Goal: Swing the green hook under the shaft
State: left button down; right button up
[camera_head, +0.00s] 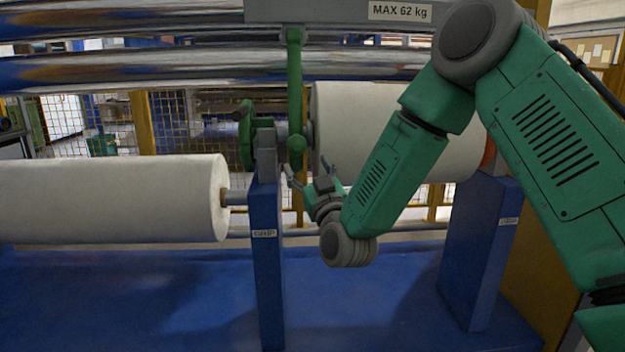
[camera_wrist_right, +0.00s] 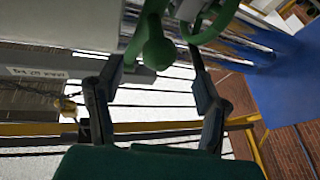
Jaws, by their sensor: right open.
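The green hook (camera_head: 294,85) hangs upright from the grey beam and ends in a round knob. It is in front of the left end of the rear white roller (camera_head: 385,125), where a short bit of shaft (camera_head: 309,133) shows beside it. My right gripper (camera_head: 309,172) is open and empty, just below and right of the knob. In the right wrist view, the hook's knob (camera_wrist_right: 158,53) is between and beyond the spread fingers of my right gripper (camera_wrist_right: 150,95), apparently untouched. My left gripper is not in view.
A green handwheel (camera_head: 246,135) is close to the left of the hook, on a blue post (camera_head: 268,260). A front white roller (camera_head: 110,198) lies at the left. A second blue post (camera_head: 482,250) stands at the right. Chrome rollers (camera_head: 130,70) run above.

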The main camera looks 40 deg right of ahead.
jog(key=shift+v, duration=2.05)
jog(key=shift+f, duration=0.1)
jog(key=s+a+f+n+g+y, duration=0.1)
jog(key=a+f+n+g+y, duration=0.2)
jog(key=f, duration=1)
jog(key=s+a+f+g+y, duration=0.1)
jog(key=s+a+f+g, duration=0.15)
jog(key=s+f, duration=0.35)
jog(key=s+a+f+g+y, duration=0.15)
jog(key=s+f+g, duration=0.25)
jog(key=f, duration=0.4)
jog(key=s+a+f+g, duration=0.3)
jog(key=s+f, duration=0.1)
jog(key=f, duration=0.3)
jog(key=s+f+m+g, duration=0.1)
jog(key=s+f+g, duration=0.3)
jog(key=s, duration=0.6)
jog(key=s+f+g, duration=0.4)
jog(key=s+f, duration=0.1)
jog(key=s, duration=0.6)
notch_tip(320, 180, up, 14)
jog(key=p, duration=1.3)
jog(key=shift+a+f, duration=0.2)
jog(key=shift+a, duration=0.15)
